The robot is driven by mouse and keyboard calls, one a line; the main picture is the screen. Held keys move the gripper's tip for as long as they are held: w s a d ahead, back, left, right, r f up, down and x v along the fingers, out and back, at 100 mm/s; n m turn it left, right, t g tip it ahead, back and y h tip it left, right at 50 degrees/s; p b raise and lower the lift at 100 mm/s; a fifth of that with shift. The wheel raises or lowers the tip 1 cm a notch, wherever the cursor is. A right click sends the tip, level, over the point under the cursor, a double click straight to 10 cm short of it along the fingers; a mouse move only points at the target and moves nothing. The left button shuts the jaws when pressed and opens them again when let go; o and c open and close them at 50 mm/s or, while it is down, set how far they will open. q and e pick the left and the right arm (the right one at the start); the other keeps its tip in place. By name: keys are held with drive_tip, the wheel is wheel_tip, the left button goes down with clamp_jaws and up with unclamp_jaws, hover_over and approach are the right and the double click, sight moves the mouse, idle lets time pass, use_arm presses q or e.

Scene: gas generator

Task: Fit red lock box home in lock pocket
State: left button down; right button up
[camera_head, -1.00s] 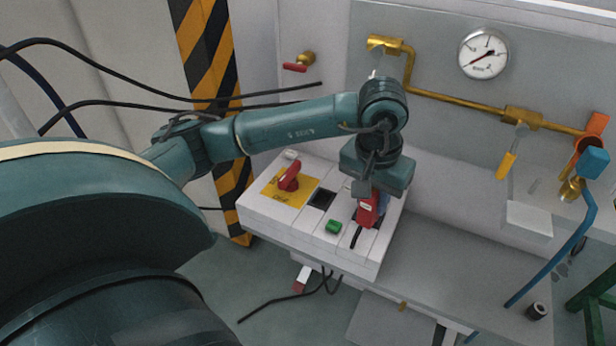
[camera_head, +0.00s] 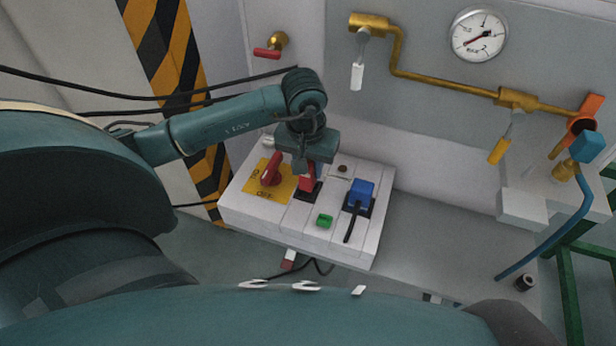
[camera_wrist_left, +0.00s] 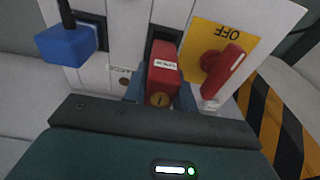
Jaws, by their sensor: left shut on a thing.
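The red lock box (camera_head: 307,182) is held by my left gripper (camera_head: 308,167) at the black lock pocket (camera_head: 303,196) in the white panel. In the left wrist view the red lock box (camera_wrist_left: 163,72) sits between the fingers of my left gripper (camera_wrist_left: 161,92), with its label and brass keyhole showing. The dark lock pocket (camera_wrist_left: 166,34) shows behind its far end. The box's lower end is over or in the pocket; I cannot tell how deep it sits. My right gripper is not in view.
A red rotary switch (camera_head: 271,169) on a yellow plate stands close left of the pocket. A blue plug (camera_head: 361,191) with a black cable stands to the right. A green button (camera_head: 324,220) lies in front. Brass pipes (camera_head: 440,86) run along the wall behind.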

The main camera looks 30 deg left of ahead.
sight(309, 179)
use_arm(q)
drive_tip(key=shift+f, duration=0.7)
wheel_tip(309, 179, down, 2)
drive_tip(key=shift+f, duration=0.35)
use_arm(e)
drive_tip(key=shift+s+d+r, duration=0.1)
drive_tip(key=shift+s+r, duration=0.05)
use_arm(q)
drive_tip(key=shift+f, duration=0.1)
drive_tip(key=c, duration=1.6)
unclamp_jaws()
drive_tip(key=shift+f+b, duration=0.15)
drive_tip(key=shift+b, duration=0.2)
drive_tip(key=o, duration=0.5)
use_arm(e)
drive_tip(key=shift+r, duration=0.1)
